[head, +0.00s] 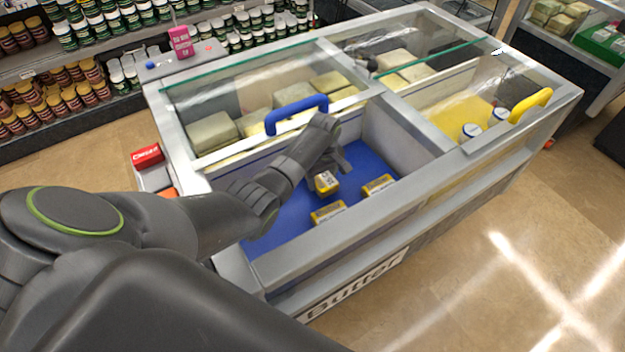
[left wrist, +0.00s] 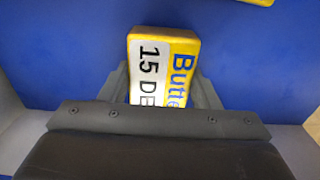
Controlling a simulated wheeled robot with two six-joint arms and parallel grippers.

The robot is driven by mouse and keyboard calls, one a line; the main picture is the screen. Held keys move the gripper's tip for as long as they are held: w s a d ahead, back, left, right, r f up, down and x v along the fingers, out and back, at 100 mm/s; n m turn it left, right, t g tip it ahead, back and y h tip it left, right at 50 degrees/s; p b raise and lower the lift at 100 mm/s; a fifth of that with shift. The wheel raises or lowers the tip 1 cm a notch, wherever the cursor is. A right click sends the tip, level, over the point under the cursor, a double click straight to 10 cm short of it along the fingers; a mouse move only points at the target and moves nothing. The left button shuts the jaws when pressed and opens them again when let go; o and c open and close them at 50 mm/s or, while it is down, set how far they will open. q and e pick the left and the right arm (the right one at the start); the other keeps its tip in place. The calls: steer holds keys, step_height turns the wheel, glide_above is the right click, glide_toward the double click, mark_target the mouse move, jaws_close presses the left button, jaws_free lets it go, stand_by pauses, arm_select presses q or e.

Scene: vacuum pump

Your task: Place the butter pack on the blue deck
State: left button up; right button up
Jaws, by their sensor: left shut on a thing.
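My left gripper (head: 331,172) reaches down into the open left part of the freezer case. It is shut on a yellow butter pack (head: 327,184), which also shows in the left wrist view (left wrist: 163,66) with "Butte" and "15 DE" on its face. The pack is over the blue deck (head: 290,208); I cannot tell whether it touches it. The deck fills the left wrist view (left wrist: 60,40) around the pack. Two more butter packs lie on the deck, one near the front wall (head: 328,213) and one to the right (head: 378,185). My right gripper is not in view.
The case's grey front wall (head: 370,230) and divider (head: 400,128) bound the deck. A glass lid with a blue handle (head: 297,113) is behind my gripper. The right compartment has a yellow floor (head: 455,112) and white tubs (head: 471,132). A red box (head: 147,156) is at the left.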

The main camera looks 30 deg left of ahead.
mark_target(313, 192)
arm_select(q)
steer(key=s+p, duration=0.1)
steer(key=s+a, duration=0.1)
steer(key=s+p, duration=0.1)
steer(key=shift+a+r+p, duration=0.25)
steer(key=shift+a+p, duration=0.1)
steer(key=shift+a, duration=0.05)
steer(key=shift+f+b, duration=0.7)
steer(key=shift+b, duration=0.25)
steer(key=shift+f, duration=0.1)
steer(key=shift+w+d, duration=0.1)
steer(key=shift+w, duration=0.05)
steer(key=shift+f, duration=0.1)
steer(key=o, duration=1.2)
steer(key=shift+o, duration=0.2)
